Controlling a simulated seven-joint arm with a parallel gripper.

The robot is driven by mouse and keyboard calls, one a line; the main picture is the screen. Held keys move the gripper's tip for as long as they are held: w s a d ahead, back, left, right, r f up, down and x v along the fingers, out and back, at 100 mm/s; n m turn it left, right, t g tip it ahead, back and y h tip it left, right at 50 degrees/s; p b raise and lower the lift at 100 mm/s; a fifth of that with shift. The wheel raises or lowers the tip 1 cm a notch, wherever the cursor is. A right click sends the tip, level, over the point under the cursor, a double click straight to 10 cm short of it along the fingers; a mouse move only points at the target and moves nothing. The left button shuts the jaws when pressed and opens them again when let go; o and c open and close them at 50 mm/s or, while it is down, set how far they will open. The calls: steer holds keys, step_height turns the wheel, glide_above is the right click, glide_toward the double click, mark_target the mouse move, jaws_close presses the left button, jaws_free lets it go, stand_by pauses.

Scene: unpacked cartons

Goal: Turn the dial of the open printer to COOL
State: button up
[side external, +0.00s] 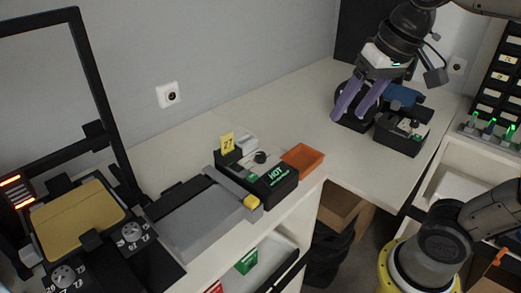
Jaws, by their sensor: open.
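An open black frame (91,97) stands at the far left over a yellow-gold plate (75,222), which looks like the open printer. Two round dials with white marks sit by the plate, one at its right corner (131,232) and one in front (62,275); their settings are too small to read. A black box (283,190) near the middle has a small dark knob (260,157) and green HOT lettering. I see no COOL label. My gripper (350,115), with two purple fingers, is open and empty at the back right, far from the dials and the knob.
A grey flat unit (197,219) with a yellow-tipped bar lies between the plate and the black box. An orange tray (302,158) is beside the box. Black bins (401,139) stand near my gripper. The white counter between box and gripper is largely clear.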

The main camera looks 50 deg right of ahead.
steer(key=w+r+m+g, duration=0.1)
steer(key=w+r, duration=0.1)
steer(key=w, duration=0.5)
steer(key=g, duration=0.3)
glide_above(261, 154)
step_height(261, 154, down, 8)
steer(key=r, duration=0.1)
steer(key=shift+m, duration=0.4)
step_height(261, 154, down, 14)
steer(key=shift+f, duration=0.25)
steer(key=shift+c, duration=0.3)
jaws_close()
